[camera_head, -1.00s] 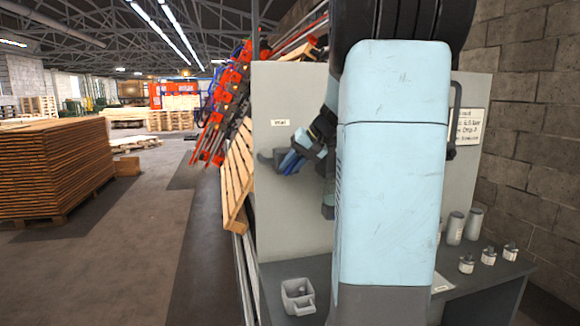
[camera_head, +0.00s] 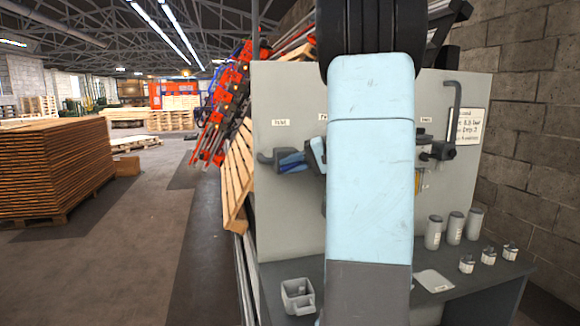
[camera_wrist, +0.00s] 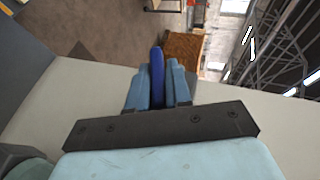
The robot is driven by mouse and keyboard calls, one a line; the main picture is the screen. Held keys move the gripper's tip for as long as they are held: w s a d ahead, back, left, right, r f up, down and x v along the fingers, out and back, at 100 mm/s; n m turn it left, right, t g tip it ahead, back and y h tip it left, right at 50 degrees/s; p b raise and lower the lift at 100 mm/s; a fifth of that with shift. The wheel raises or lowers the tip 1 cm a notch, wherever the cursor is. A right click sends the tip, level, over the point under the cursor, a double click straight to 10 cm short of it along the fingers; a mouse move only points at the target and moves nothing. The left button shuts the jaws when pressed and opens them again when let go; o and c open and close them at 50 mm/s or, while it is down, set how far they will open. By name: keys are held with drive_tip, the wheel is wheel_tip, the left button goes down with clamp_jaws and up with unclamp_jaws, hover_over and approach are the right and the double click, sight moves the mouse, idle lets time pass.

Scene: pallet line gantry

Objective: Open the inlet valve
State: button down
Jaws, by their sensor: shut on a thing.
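The inlet valve (camera_head: 265,157) is a dark grey fitting on the left of the pale panel, below a small white label (camera_head: 280,122). Its blue handle (camera_wrist: 156,68) stands between the two light-blue fingers of my gripper (camera_wrist: 157,88) in the wrist view. My gripper (camera_head: 296,160) is shut on this handle and lies nearly level beside the fitting in the head view. My arm hides the panel's middle and part of the wrist. How far the valve is turned cannot be told.
Another dark fitting (camera_head: 436,150) and a tall black lever (camera_head: 456,115) are on the panel's right. The bench (camera_head: 395,305) below holds a grey open container (camera_head: 298,296), several canisters (camera_head: 455,228) and small jars (camera_head: 488,257). A pallet (camera_head: 238,180) leans at the left.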

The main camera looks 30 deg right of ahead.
drive_tip(key=shift+f, duration=0.15)
drive_tip(key=c, duration=1.1)
unclamp_jaws()
drive_tip(key=shift+r, duration=0.2)
